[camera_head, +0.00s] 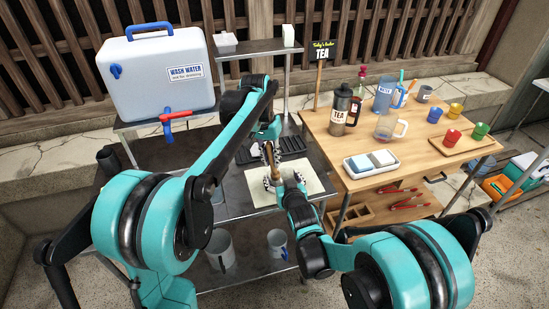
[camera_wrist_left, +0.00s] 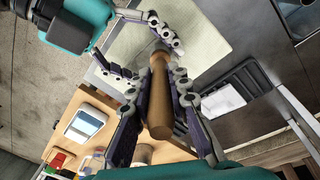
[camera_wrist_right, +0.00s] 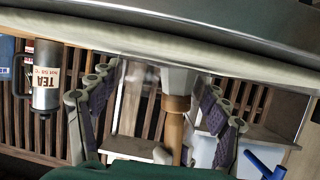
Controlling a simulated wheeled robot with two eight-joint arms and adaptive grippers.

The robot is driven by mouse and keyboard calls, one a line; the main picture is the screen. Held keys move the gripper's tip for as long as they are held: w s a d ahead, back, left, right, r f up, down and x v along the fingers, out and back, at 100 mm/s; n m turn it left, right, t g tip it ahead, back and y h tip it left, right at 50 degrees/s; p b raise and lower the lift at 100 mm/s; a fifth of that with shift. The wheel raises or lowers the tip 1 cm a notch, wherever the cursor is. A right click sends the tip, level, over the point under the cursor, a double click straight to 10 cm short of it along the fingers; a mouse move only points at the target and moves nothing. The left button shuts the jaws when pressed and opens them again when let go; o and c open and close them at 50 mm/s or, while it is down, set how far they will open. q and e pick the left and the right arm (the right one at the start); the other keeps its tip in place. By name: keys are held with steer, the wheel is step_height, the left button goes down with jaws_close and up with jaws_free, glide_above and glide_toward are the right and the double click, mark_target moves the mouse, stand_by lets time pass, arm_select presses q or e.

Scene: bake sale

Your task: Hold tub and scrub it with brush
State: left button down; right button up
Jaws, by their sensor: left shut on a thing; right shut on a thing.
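My left gripper (camera_wrist_left: 160,95) is shut on the brush's wooden handle (camera_wrist_left: 157,92). The handle also shows in the head view (camera_head: 271,163) and in the right wrist view (camera_wrist_right: 173,128), where it ends in a grey collar. The bristles are hard to make out. My right gripper (camera_head: 284,180) is close below the brush, over the pale mat. In the right wrist view its fingers (camera_wrist_right: 155,110) stand wide apart around a faint, clear tub (camera_wrist_right: 134,78). The brush's head end is at or beside the tub; contact cannot be told. The tub does not show clearly in the head view.
The pale mat (camera_head: 312,187) lies on the dark metal bench under my grippers. A wash-water tank (camera_head: 150,85) with a red-and-blue tap stands at left. The wooden table (camera_head: 400,150) at right holds a tea flask (camera_head: 340,112), jugs, cups and a white tray (camera_head: 371,173).

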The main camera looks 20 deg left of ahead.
arm_select(q)
steer(key=w+d, duration=0.1)
steer(key=d, duration=0.2)
steer(key=shift+w, duration=0.35)
stand_by(5.3)
steer(key=shift+s+a, duration=0.4)
steer(key=shift+a, duration=0.4)
step_height(320, 180, up, 9)
stand_by(0.8)
